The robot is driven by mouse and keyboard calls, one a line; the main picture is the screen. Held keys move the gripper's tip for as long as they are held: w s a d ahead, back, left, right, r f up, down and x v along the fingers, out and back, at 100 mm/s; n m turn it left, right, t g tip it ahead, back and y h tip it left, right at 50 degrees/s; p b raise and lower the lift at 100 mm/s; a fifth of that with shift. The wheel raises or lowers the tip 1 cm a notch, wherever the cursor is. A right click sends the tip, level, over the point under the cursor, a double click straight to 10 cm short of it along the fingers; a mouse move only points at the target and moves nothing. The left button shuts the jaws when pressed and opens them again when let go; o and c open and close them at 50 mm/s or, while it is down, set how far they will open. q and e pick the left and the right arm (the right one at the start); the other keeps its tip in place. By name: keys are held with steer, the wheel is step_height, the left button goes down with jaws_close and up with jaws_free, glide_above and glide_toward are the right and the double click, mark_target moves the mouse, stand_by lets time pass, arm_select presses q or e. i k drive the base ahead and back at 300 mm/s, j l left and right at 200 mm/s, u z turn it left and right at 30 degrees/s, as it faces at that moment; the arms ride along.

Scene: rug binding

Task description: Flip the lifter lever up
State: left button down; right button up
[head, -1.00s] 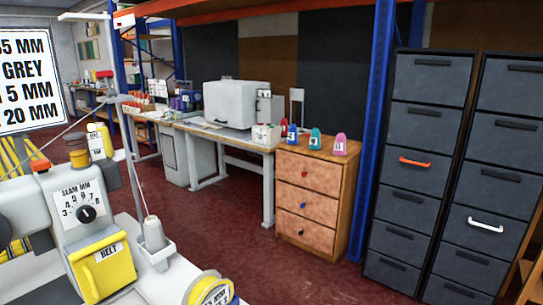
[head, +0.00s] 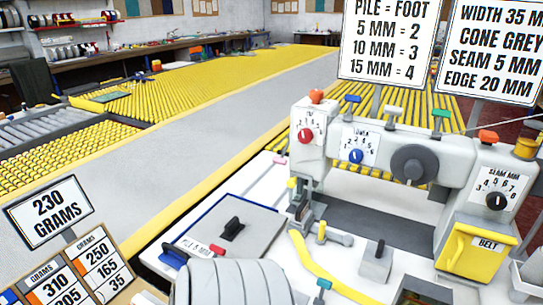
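The grey sewing machine (head: 395,150) stands on a white table right of centre in the head view. Several coloured levers or tabs show on it: an orange one (head: 316,96) at top left, a blue one (head: 353,99), a green one (head: 441,113) and an orange one (head: 488,136). A small yellow-topped lever (head: 321,232) is low beside the needle end, and a teal-topped piece (head: 323,284) is nearer. No label marks any of them as the lifter lever, so I cannot tell which it is. Neither of my grippers is in view.
A pale grey ribbed, rounded form (head: 235,285) fills the bottom centre. A flat plate (head: 222,222) with a black handle lies left of the machine. Signs (head: 388,42) stand behind it. A long grey conveyor with yellow rollers (head: 150,95) runs into the distance.

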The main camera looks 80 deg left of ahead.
mark_target(279, 161)
steer(key=u, duration=2.35)
